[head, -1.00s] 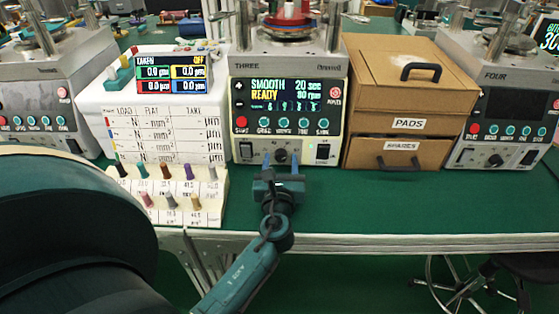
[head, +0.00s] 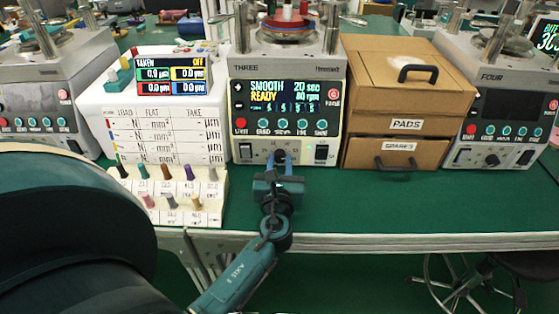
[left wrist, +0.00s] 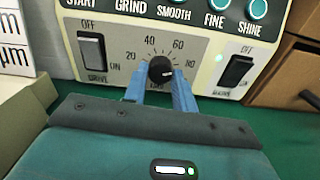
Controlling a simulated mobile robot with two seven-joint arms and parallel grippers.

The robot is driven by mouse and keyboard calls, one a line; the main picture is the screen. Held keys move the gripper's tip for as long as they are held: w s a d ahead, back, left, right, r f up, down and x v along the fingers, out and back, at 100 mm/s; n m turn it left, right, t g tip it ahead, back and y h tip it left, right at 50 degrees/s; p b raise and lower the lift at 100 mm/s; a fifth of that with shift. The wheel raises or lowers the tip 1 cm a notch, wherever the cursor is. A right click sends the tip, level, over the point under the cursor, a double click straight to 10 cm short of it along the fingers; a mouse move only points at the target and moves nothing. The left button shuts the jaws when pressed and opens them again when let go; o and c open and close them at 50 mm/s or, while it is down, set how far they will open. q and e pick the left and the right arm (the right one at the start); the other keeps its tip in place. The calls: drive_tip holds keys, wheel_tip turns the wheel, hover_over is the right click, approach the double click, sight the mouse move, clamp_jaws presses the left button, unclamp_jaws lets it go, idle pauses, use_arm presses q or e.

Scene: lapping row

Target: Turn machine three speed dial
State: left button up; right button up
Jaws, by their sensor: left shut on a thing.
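Machine three (head: 286,105) is a pale bench unit with a screen reading SMOOTH, 20 sec, READY and what looks like 80 rpm. My left gripper (head: 280,158) reaches the panel from the front. Its blue fingers are shut on the dial, one on each side, in the left wrist view. The dial is mostly hidden by the fingers in the head view. My right gripper is not in view.
A brown drawer box marked PADS and SPARES (head: 397,105) stands right of the machine. A white unit with a TAKEN display (head: 150,110) and a rack of coloured pegs (head: 170,205) stand left. Machine four (head: 495,110) is farther right. The green bench front (head: 400,205) is clear.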

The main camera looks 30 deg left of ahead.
use_arm(q)
drive_tip(key=shift+m, duration=0.3)
drive_tip(key=o, duration=1)
